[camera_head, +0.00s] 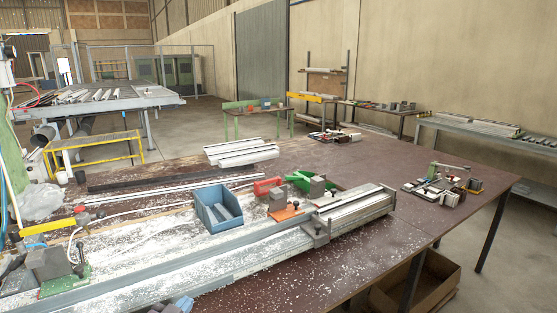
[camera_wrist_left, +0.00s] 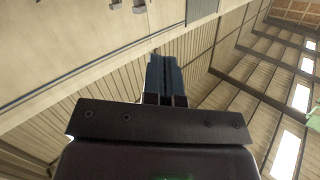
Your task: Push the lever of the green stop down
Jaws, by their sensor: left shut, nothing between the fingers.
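The green stop has a green base plate (camera_head: 78,279) at the near left of the bench, with a grey block (camera_head: 48,263) on it. The stop is not in that view. My right gripper is not in view.
A long metal profile rail (camera_head: 230,262) runs across the bench. A blue bin (camera_head: 217,210) and an orange-based stop (camera_head: 286,213) with a red lever (camera_head: 265,186) stand further right. White chips cover the worktop. Clamp parts (camera_head: 445,186) lie at the far right.

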